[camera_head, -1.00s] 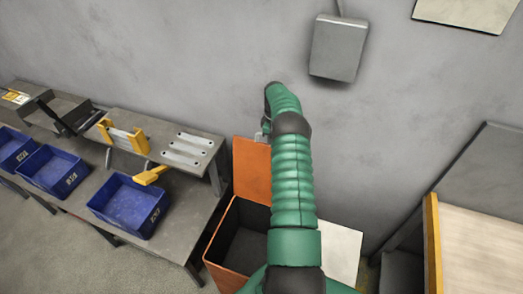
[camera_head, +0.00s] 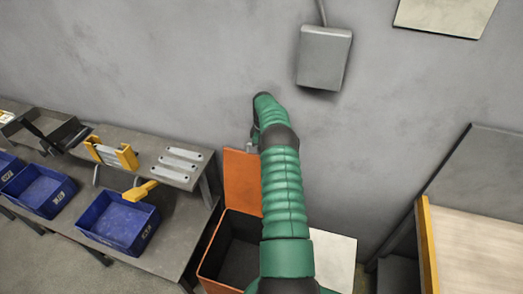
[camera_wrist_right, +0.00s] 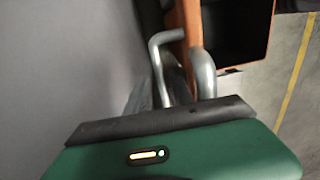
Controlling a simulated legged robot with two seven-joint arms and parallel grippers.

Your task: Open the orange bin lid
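The orange bin (camera_head: 208,262) stands on the floor by the wall, its dark inside showing. Its orange lid (camera_head: 242,180) stands raised, roughly upright at the back against the wall side. My green right arm crosses in front and hides part of the bin and lid. My right gripper (camera_head: 251,146) is at the lid's top edge. In the right wrist view its two metal fingers (camera_wrist_right: 182,75) are apart, with the orange lid edge (camera_wrist_right: 191,20) just beyond them; whether they touch it I cannot tell. The bin's open inside (camera_wrist_right: 235,30) shows there too. My left gripper is out of view.
A grey workbench (camera_head: 180,235) at the left holds blue bins (camera_head: 120,222), metal brackets (camera_head: 175,165) and yellow tools. A pale-topped table (camera_head: 475,250) is at the right. A grey box (camera_head: 323,57) hangs on the wall above.

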